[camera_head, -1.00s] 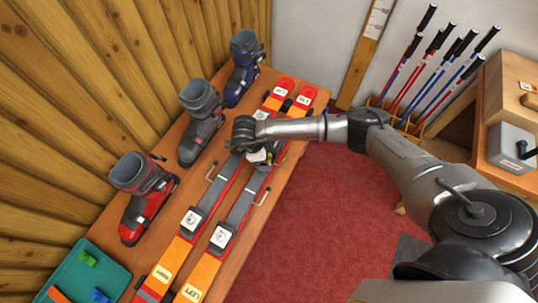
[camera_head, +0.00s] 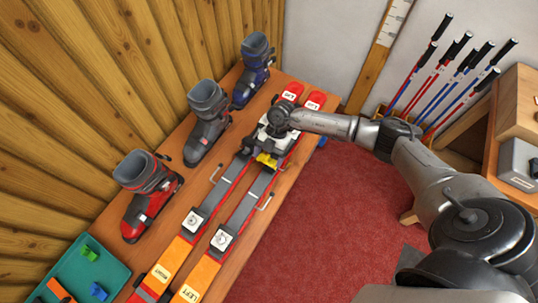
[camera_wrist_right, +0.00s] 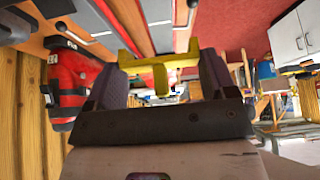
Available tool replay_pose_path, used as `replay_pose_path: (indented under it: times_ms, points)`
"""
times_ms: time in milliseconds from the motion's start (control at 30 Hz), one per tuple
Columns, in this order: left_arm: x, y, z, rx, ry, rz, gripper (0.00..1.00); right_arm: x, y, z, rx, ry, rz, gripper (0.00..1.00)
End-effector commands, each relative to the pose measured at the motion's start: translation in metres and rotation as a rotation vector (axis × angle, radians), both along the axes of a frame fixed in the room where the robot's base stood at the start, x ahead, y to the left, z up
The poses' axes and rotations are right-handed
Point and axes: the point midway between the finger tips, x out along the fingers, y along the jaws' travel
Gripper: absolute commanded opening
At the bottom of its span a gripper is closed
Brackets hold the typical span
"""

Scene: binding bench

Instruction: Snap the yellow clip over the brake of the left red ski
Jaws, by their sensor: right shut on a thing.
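The left red ski (camera_head: 206,270), with an orange tail marked LEFT, lies on the bench beside the right ski (camera_head: 176,250). A thin bent metal arm, seemingly its brake (camera_head: 264,201), sticks out at its right edge. My right gripper (camera_head: 268,154) is over the skis' middle, shut on the yellow clip (camera_head: 267,160). In the right wrist view the clip (camera_wrist_right: 160,68) spans the two dark fingers, its prongs pointing away from the gripper. The hand and wrist hide part of the skis; I cannot tell whether the clip touches them. My left gripper is out of view.
Red (camera_head: 146,195), grey (camera_head: 208,120) and blue (camera_head: 254,70) boots stand along the wooden wall. A teal tray (camera_head: 112,272) with small blue and green pieces is at the front left. Ski poles (camera_head: 440,80) stand at the back right. Red carpet lies right of the bench.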

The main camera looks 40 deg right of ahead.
Motion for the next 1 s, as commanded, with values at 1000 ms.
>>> replay_pose_path:
  times_ms: [1000]
  points:
    - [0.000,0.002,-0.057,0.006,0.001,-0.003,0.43,0.000,0.000,-0.058,0.028,0.009,-0.058,0.51]
